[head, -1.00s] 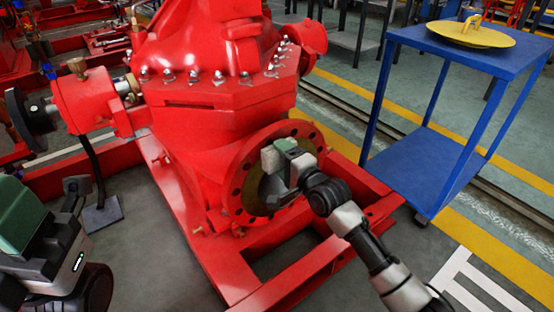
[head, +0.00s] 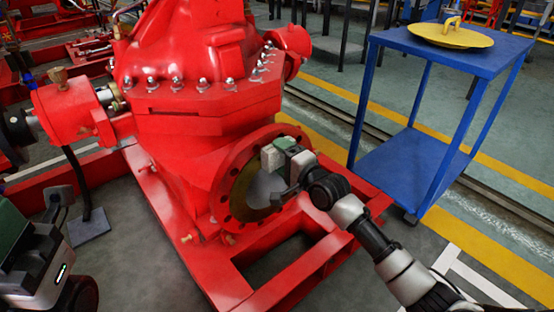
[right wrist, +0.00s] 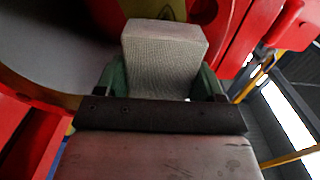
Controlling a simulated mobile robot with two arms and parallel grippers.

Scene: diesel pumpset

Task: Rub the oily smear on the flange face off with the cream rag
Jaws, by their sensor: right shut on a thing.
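The red pump's round flange (head: 223,190) faces front right, with bolt holes around its rim. Its face shows a dark olive-brown band (head: 240,188) around a grey centre; I cannot tell how much of the band is oily smear. My right gripper (head: 273,157) is at the upper part of the flange, shut on the cream rag (right wrist: 163,55). The rag is a pale, block-like pad between green fingers, near an olive patch in the right wrist view; contact is unclear. Gripper and arm hide the flange's right part. My left gripper (head: 32,262) is at the left edge, its fingers unclear.
A blue trolley (head: 440,50) stands at the right with a yellow round lid (head: 450,36) on top. The red base frame (head: 290,285) runs under the pump and juts out in front.

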